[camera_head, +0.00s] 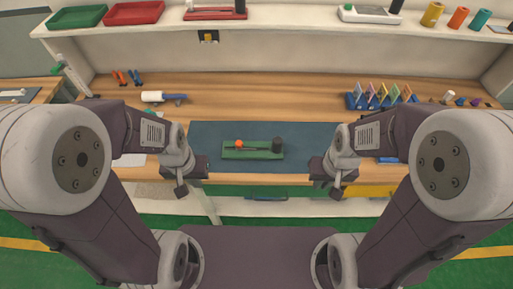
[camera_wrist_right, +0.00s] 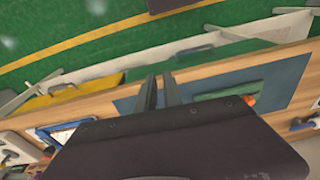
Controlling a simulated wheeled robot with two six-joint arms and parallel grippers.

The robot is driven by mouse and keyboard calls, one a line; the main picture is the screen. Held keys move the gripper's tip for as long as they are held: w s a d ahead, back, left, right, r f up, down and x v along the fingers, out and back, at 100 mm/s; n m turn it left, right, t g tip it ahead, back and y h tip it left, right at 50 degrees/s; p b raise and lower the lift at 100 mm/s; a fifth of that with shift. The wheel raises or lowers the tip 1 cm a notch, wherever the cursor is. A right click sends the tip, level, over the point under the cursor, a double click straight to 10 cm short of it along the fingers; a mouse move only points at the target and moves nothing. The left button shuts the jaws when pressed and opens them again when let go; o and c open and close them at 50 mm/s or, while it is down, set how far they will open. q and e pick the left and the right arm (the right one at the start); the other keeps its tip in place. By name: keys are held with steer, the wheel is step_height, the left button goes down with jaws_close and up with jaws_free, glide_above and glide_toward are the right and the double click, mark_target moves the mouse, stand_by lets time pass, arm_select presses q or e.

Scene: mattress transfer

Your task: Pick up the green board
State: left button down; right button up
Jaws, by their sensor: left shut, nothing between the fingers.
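The green board (camera_head: 236,154) is a flat rectangle lying on the dark blue mat (camera_head: 212,133) at the middle of the workbench. An orange-red ball, a dark rod and a black cylinder (camera_head: 277,145) are on it. The board also shows partly in the right wrist view (camera_wrist_right: 228,91). My left gripper (camera_head: 181,190) is shut and empty, at the bench's front edge left of the board. My right gripper (camera_head: 335,190) is on the right side, apart from the board. In the right wrist view its two fingers (camera_wrist_right: 160,92) stand slightly apart with nothing visible between them.
A blue rack (camera_head: 380,101) with colored triangular pieces stands at the back right. A white-and-blue tool (camera_head: 163,97) lies at the back left. A shelf (camera_head: 290,20) with red and green trays runs above the bench. The mat around the board is clear.

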steer(key=o, duration=0.5)
steer(key=shift+a+m, duration=0.2)
steer(key=shift+m, duration=0.2)
steer(key=o, duration=0.5)
steer(key=shift+w+d+r+m, duration=0.1)
steer(key=shift+w+r+m, duration=0.25)
steer(key=shift+w, duration=0.15)
steer(key=shift+w+r+m, duration=0.25)
steer(key=shift+w+m, duration=0.1)
steer(key=shift+w, duration=0.1)
steer(key=shift+c, duration=0.2)
steer(key=t+h+b, duration=0.1)
steer(key=t+b, duration=0.2)
steer(key=b, duration=1)
glide_above(278, 142)
steer(key=s, duration=0.3)
step_height(278, 142, down, 7)
steer(key=x, duration=0.3)
steer(key=shift+w, duration=0.1)
steer(key=shift+w+a+f, duration=0.25)
steer(key=shift+w+f, duration=0.15)
steer(key=shift+f, duration=0.15)
steer(key=x, duration=0.4)
arm_select(q)
step_height(278, 142, down, 13)
steer(key=shift+a, duration=0.2)
arm_select(e)
steer(key=shift+w+f, duration=0.2)
steer(key=shift+f, duration=0.1)
